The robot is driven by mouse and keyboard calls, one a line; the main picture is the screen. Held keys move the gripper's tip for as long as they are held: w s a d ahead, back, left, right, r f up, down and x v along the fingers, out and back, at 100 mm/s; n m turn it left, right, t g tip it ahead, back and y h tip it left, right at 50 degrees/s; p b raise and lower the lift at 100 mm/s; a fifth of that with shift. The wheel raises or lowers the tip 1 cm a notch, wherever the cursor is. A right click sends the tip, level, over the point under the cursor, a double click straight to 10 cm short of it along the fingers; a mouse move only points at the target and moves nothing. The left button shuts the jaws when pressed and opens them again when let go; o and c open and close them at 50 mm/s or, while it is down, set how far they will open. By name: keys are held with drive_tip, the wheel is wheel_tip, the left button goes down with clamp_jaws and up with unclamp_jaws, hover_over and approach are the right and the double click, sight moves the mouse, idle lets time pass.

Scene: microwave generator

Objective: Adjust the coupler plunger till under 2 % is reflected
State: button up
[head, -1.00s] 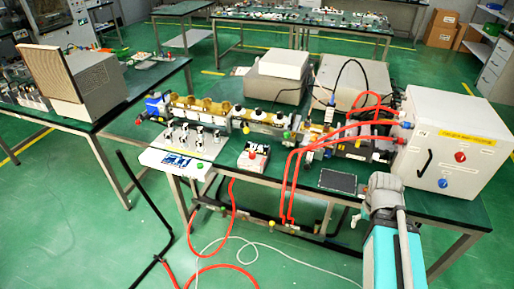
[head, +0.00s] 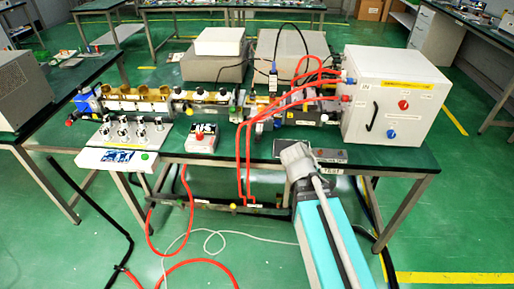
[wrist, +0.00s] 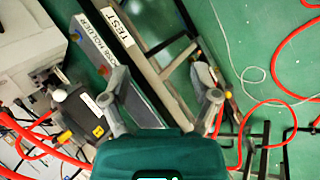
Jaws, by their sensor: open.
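I cannot tell which part is the coupler plunger. A small red-topped box (head: 202,138) stands in front of the line; its reading is too small to make out. My gripper (wrist: 163,90) shows in the wrist view with its two grey fingers wide apart and nothing between them. It hangs over the bench's edge area, apart from the waveguide line.
A white cabinet (head: 395,95) stands at the bench's right end, joined by red hoses (head: 248,150). A panel with several knobs (head: 122,130) sits at the left front. A plate marked TEST (wrist: 117,22) lies near my gripper. Hoses and a cable cross the green floor.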

drive_tip(key=w+a+f+n+t+h+b, duration=0.2)
drive_tip(key=w+a+n+t+b, duration=0.25)
drive_tip(key=n, duration=0.25)
drive_tip(key=n+t+y+b, duration=0.3)
drive_tip(key=n+t+b, duration=0.65)
drive_tip(key=n, duration=0.95)
approach(257, 141)
drive_tip(key=v, duration=0.2)
drive_tip(key=shift+s+a+r+g+b, duration=0.1)
drive_tip(key=shift+a+r+g+b, duration=0.05)
drive_tip(key=shift+r+g+b, duration=0.2)
drive_tip(key=x, duration=1.3)
drive_tip(key=shift+w, duration=0.4)
